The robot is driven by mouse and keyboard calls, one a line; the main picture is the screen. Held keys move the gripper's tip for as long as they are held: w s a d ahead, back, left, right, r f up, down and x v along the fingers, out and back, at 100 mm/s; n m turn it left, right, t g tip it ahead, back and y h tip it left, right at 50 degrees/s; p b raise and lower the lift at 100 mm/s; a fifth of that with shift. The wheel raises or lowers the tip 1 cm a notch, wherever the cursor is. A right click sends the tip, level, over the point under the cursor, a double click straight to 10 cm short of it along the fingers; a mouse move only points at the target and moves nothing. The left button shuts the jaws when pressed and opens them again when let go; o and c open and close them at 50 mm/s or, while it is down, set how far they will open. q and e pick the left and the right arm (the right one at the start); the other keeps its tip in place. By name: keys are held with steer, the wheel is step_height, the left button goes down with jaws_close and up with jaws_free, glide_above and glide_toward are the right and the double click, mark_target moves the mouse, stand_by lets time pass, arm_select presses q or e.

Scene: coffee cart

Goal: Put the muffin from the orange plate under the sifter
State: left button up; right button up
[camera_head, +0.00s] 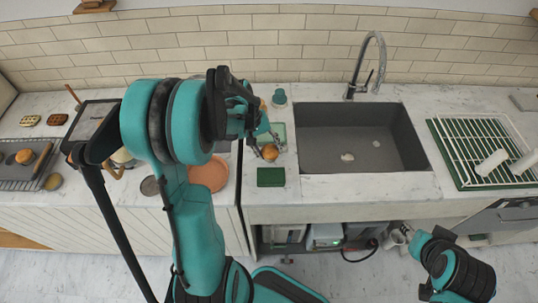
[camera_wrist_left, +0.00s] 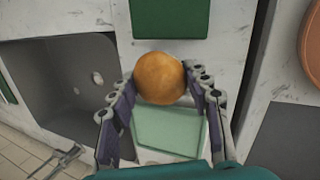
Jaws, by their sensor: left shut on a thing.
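A round orange-brown muffin (camera_head: 269,152) is between the fingers of my left gripper (camera_head: 268,144), just left of the sink. In the left wrist view the muffin (camera_wrist_left: 160,78) sits between the tips of my left gripper (camera_wrist_left: 162,84), whose fingers touch its sides. The orange plate (camera_head: 208,174) lies to the left of the muffin, its visible surface bare; its edge also shows in the left wrist view (camera_wrist_left: 312,35). I cannot make out the sifter for sure; my left arm hides part of the counter. My right gripper (camera_head: 400,236) is low at the right, its fingers unclear.
A dark green block (camera_head: 271,177) and a light green board (camera_wrist_left: 168,130) lie beside the sink (camera_head: 360,135). A teal cup-like object (camera_head: 279,97) stands behind. A drying rack (camera_head: 480,145) is at right, a tray (camera_head: 25,165) at far left.

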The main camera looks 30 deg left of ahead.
arm_select(q)
step_height(320, 180, down, 3)
steer(key=shift+r+b, duration=0.1)
steer(key=shift+b, duration=0.2)
steer(key=o, duration=1.2)
steer(key=shift+c, duration=0.2)
